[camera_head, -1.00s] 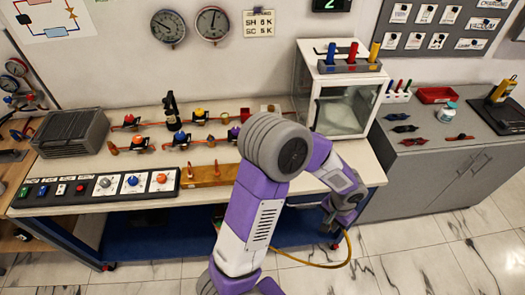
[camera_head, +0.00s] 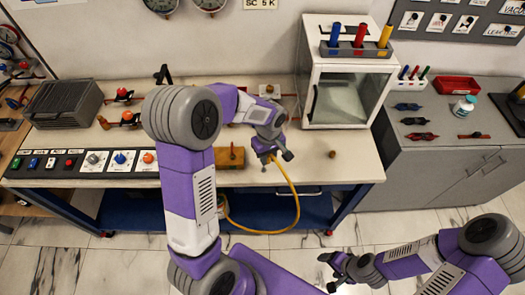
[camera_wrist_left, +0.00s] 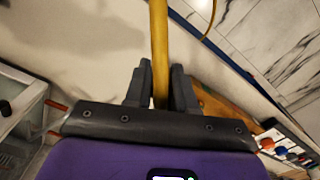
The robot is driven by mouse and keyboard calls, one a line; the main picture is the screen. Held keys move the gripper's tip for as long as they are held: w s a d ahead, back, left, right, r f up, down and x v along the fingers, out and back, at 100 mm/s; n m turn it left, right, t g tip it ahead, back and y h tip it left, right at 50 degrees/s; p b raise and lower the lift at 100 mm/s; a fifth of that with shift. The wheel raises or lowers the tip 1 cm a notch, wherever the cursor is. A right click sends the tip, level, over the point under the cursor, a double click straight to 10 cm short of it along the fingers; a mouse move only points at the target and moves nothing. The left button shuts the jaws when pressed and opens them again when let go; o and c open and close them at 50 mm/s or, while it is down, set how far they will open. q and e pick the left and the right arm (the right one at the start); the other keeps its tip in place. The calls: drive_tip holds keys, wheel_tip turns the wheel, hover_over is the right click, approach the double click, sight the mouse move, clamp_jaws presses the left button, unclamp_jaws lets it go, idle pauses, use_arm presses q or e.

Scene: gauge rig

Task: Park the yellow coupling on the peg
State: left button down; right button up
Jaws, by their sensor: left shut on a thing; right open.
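My left gripper (camera_head: 277,156) is above the front of the white bench, right of the wooden block. It is shut on the end of a yellow hose (camera_head: 290,190), and the jaws hide the yellow coupling. In the left wrist view, the yellow hose (camera_wrist_left: 159,45) runs between the fingers of the left gripper (camera_wrist_left: 160,84). The hose loops down past the bench front. The wooden block (camera_head: 230,177) carries an upright reddish peg (camera_head: 233,153); my arm hides part of the block. My right gripper (camera_head: 337,270) is open and empty above the floor.
A white glass-fronted box (camera_head: 345,95) stands at the bench's right. A small brown fitting (camera_head: 332,154) lies in front of it. A switch panel (camera_head: 85,163) lines the front left. The bench (camera_head: 350,170) is mostly clear right of my left gripper.

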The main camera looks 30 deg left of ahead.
use_arm(q)
drive_tip(key=a+n, duration=0.1)
drive_tip(key=r+n, duration=0.1)
drive_tip(key=shift+w+a+n, duration=0.15)
drive_tip(key=shift+a+n, duration=0.15)
drive_tip(key=shift+a, duration=0.05)
drive_tip(key=shift+f, duration=0.15)
drive_tip(key=shift+f+b, duration=2)
drive_tip(key=shift+f, duration=0.55)
drive_tip(key=shift+f, duration=0.25)
drive_tip(key=shift+f+b, duration=0.85)
drive_tip(key=shift+f, duration=0.1)
drive_tip(key=shift+f, duration=0.15)
drive_tip(key=c, duration=1.1)
unclamp_jaws()
